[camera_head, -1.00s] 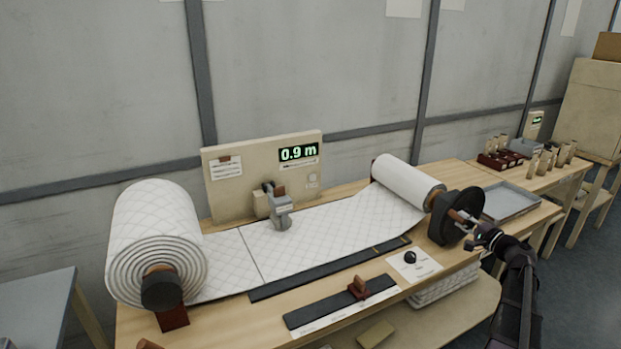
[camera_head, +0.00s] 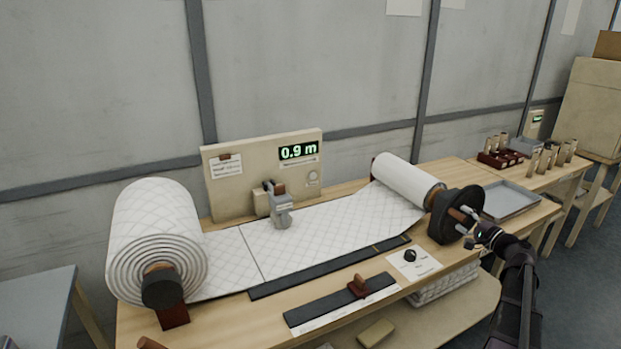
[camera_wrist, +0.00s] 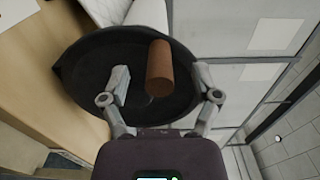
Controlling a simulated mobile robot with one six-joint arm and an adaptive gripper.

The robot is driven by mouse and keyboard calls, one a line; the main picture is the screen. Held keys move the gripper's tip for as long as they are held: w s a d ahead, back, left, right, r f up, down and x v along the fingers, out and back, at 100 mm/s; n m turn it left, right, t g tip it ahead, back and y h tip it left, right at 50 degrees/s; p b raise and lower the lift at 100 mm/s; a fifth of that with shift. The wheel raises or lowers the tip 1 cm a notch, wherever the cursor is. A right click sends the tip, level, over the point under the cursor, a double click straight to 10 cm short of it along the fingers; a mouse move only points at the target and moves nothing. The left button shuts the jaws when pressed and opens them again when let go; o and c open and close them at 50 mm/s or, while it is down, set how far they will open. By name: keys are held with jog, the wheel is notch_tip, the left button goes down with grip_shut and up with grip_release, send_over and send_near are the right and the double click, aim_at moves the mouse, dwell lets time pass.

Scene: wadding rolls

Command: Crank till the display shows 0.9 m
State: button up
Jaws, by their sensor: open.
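The display (camera_head: 299,151) on the beige panel reads 0.9 m. The dark crank wheel (camera_head: 446,218) sits at the right end of the take-up roll (camera_head: 407,183); it also shows in the wrist view (camera_wrist: 85,75). Its brown crank handle (camera_wrist: 159,68) stands out from the wheel. My gripper (camera_head: 473,221) is at the wheel's right side. In the wrist view my gripper (camera_wrist: 161,84) is open, its fingers on either side of the handle with gaps showing. White quilted wadding (camera_head: 310,240) runs from the large supply roll (camera_head: 150,235) to the take-up roll.
A grey clamp-like device (camera_head: 280,210) stands over the wadding. A black knob (camera_head: 410,256) and a dark slider strip (camera_head: 340,300) lie along the front of the bench. A grey tray (camera_head: 510,200) is behind the wheel.

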jog(key=shift+s, duration=0.1)
jog(key=v, duration=0.9)
jog(key=shift+s+d, duration=0.25)
jog(key=shift+s, duration=0.1)
dwell(0.3)
dwell(0.3)
jog(key=shift+s, duration=0.1)
